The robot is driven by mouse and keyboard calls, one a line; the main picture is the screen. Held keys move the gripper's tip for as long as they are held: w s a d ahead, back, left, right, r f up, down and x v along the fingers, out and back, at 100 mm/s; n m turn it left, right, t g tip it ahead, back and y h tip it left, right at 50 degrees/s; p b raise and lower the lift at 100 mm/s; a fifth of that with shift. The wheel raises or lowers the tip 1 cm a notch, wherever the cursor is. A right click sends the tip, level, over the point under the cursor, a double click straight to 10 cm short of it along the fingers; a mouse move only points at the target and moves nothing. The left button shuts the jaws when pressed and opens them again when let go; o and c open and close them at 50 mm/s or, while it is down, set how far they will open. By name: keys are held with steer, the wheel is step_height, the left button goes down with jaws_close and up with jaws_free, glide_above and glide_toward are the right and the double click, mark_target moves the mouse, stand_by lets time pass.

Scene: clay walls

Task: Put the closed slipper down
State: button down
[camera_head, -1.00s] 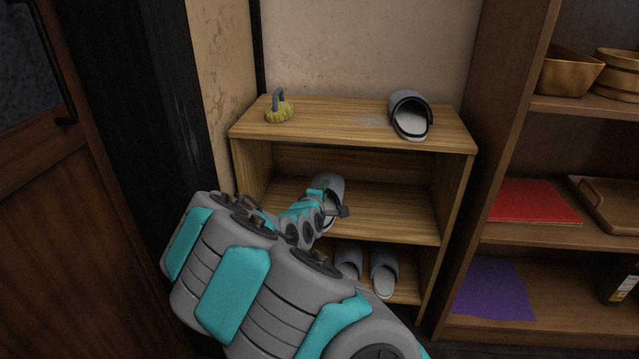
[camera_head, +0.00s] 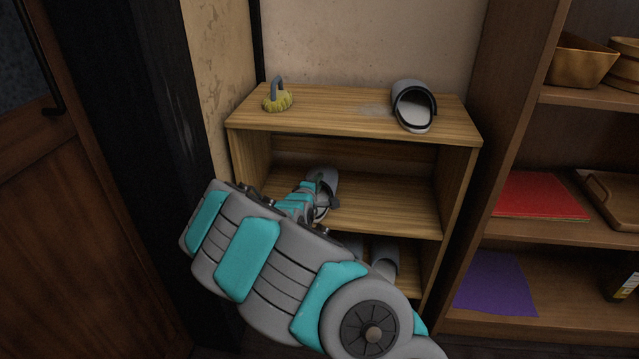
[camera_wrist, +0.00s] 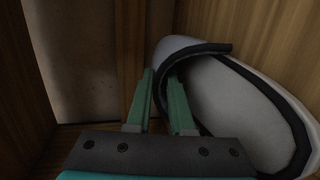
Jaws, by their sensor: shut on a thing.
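A grey slipper (camera_head: 330,178) with dark trim is at the middle shelf (camera_head: 390,205) of the wooden rack, partly hidden by my arm. In the wrist view the slipper (camera_wrist: 265,105) fills the right side, its opening facing the camera. My gripper (camera_wrist: 161,85) is shut on the slipper's dark-trimmed edge, with one green finger on each side. In the head view my gripper (camera_head: 322,206) is inside the middle compartment. Whether the sole touches the shelf cannot be told. Another grey slipper (camera_head: 413,92) with black trim rests on the rack's top.
A yellow brush (camera_head: 277,101) with a blue-grey handle stands at the top left. Grey slippers (camera_head: 385,262) on the bottom shelf are partly hidden by my arm. The middle shelf's right part is clear. A second shelf unit (camera_head: 510,150) stands at the right.

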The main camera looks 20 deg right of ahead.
steer(key=c, duration=0.8)
jaws_free()
steer(key=v, duration=1)
steer(key=shift+s+a+r, duration=0.15)
steer(key=shift+s+a, duration=0.1)
steer(key=shift+a, duration=0.1)
steer(key=shift+s+a+r, duration=0.15)
steer(key=shift+s+a, duration=0.15)
steer(key=shift+s, duration=0.2)
